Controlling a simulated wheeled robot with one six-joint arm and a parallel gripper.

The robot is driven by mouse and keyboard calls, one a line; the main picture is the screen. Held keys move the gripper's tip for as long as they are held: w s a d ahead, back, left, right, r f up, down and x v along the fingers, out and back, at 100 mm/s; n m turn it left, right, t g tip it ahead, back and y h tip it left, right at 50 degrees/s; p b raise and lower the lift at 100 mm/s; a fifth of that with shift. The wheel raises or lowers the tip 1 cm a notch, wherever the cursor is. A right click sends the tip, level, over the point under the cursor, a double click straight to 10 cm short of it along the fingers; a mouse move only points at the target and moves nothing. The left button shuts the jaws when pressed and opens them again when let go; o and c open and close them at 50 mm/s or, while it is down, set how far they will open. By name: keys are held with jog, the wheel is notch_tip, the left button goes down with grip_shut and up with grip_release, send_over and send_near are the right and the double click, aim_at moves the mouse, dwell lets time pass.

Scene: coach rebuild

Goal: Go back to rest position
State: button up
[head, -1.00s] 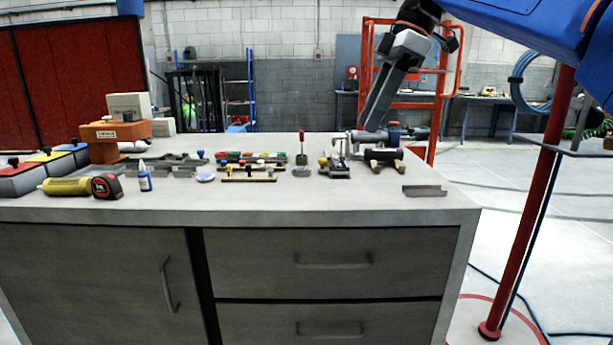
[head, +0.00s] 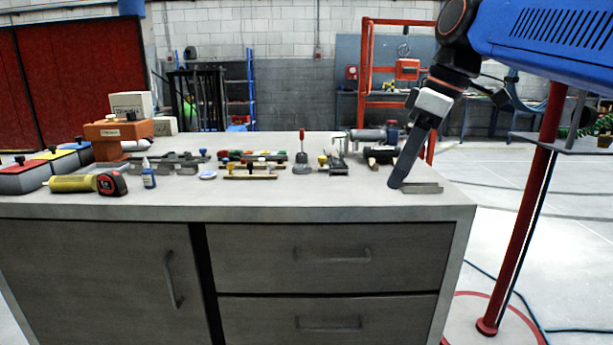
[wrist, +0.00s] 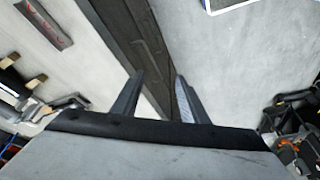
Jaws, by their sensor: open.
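My gripper (head: 400,180) hangs from my blue arm at the right end of the workbench (head: 330,213) in the head view. Its dark fingers point down, just in front of a small grey metal angle piece (head: 424,188), partly covering it. I cannot tell from the head view whether they touch it. In the wrist view the two fingers (wrist: 158,92) are apart with nothing between them. The bench edge and floor show beyond them. The metal piece (wrist: 48,22) lies at the upper left there, apart from the fingers.
Wooden blocks (head: 372,163) and a clamp-like tool (head: 333,165) stand left of my gripper. A red post (head: 518,215) stands right of the bench. The bench's front strip is mostly clear.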

jog(key=s+d+f+m+t+h, duration=0.1)
jog(key=s+d+f+m, duration=0.2)
jog(key=f, duration=0.6)
jog(key=s+d+f+m+t+h, duration=0.1)
jog(key=s+d+f+m, duration=0.3)
jog(key=s+f, duration=0.4)
jog(key=s+d+f+m+t+h, duration=0.1)
jog(key=s+d+f+m, duration=0.3)
jog(key=f, duration=0.8)
jog(key=shift+s+f+m, duration=0.25)
jog(key=shift+s+m, duration=0.25)
jog(key=shift+s, duration=0.3)
jog(key=shift+d, duration=0.1)
